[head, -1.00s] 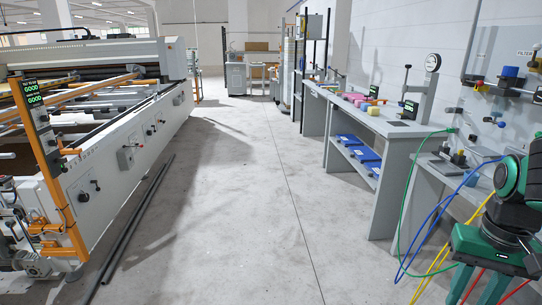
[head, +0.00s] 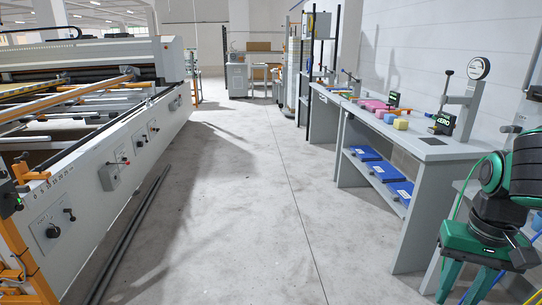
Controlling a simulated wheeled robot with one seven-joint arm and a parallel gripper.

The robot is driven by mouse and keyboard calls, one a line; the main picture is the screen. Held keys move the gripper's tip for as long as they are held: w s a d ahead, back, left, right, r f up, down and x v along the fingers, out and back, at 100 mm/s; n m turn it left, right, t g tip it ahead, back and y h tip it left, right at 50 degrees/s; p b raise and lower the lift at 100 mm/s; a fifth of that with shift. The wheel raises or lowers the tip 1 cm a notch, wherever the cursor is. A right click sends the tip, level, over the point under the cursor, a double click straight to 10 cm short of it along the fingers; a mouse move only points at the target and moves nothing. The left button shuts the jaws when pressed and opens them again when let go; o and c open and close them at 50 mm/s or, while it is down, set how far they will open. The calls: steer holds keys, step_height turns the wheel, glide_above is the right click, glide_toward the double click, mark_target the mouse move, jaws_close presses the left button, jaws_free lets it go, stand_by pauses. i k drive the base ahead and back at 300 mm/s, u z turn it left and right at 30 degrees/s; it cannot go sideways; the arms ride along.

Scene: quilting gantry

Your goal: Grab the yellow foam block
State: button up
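The yellow foam block (head: 401,124) is a small yellow block on top of the grey workbench (head: 440,152) on the right, some way ahead of me. It sits towards the bench's front edge. A blue block (head: 389,118) stands right behind it and pink blocks (head: 374,105) lie further back. Part of my green and black arm shows at the right edge, well apart from the block.
A dial gauge stand (head: 478,70) and a small display reading ZERO (head: 442,123) stand on the bench. Blue bins (head: 383,171) fill its lower shelf. The large quilting machine (head: 100,165) and dark rods (head: 130,240) lie left. The floor (head: 250,200) between is clear.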

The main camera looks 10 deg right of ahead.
mark_target(400, 124)
steer(key=z, duration=0.15)
steer(key=i, duration=2.25)
steer(key=z, duration=0.45)
steer(key=i, duration=1.7)
steer(key=z, duration=0.25)
